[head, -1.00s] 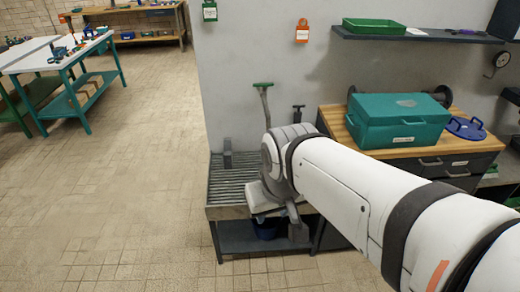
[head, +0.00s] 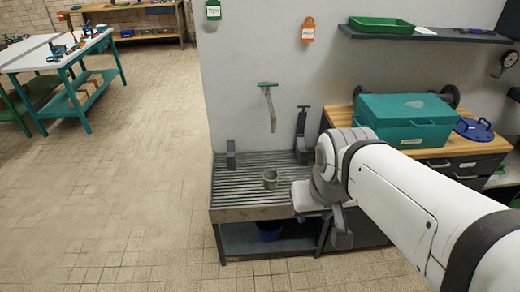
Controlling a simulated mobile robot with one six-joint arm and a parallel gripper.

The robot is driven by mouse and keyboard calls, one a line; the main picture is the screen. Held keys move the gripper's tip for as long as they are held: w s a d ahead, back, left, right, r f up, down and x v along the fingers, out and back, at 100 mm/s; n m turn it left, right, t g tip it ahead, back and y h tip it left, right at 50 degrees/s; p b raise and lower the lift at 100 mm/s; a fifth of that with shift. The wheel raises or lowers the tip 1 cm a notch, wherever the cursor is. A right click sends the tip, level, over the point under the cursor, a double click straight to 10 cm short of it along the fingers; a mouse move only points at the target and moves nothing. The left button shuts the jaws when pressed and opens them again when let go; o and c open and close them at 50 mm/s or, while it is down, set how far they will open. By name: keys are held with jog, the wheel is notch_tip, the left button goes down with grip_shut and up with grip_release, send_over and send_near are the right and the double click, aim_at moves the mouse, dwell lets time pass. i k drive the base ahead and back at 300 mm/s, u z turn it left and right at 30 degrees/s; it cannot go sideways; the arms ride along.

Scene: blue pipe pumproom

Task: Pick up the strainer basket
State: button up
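A small grey cylindrical cup, which looks like the strainer basket (head: 270,179), stands upright on the slatted metal grate (head: 238,190) of a low bench. Nothing touches it and its top faces up. My gripper (head: 342,230) hangs to the right of the basket and nearer to me, by the front right corner of the bench. My own wrist covers much of it, so its fingers do not show clearly. The basket is apart from my gripper.
A black upright clamp-like fitting (head: 302,135) and a grey bracket (head: 231,154) stand at the back of the grate. A teal box (head: 407,117) sits on the wooden-topped cabinet at right.

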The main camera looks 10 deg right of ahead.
aim_at(271, 177)
jog(key=i, duration=0.95)
jog(key=z, duration=0.05)
